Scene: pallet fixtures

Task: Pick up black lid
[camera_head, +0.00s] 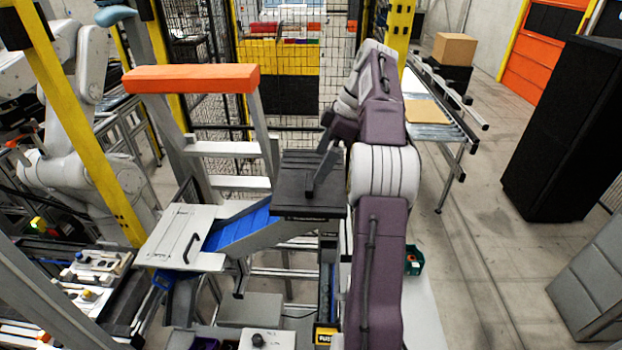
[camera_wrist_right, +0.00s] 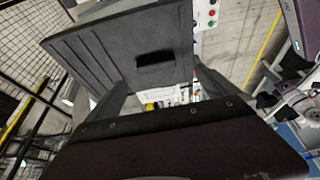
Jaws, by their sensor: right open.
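The black lid (camera_head: 312,203) is a flat dark panel at the middle of the head view, on top of a grey fixture. In the right wrist view the black lid (camera_wrist_right: 105,52) fills the upper left and shows a dark recessed grip. My right gripper (camera_head: 318,172) is over the lid in the head view, at the end of my purple and white arm. In the wrist view its two fingers are spread apart, with the right gripper (camera_wrist_right: 155,88) open and empty near the lid's edge. Contact with the lid cannot be told. My left gripper is not in view.
A blue chute (camera_head: 238,232) and a pale panel with a black handle (camera_head: 182,238) lie left of the lid. An orange-topped grey frame (camera_head: 192,79) stands behind. A black cabinet (camera_head: 568,130) stands right, with open floor before it.

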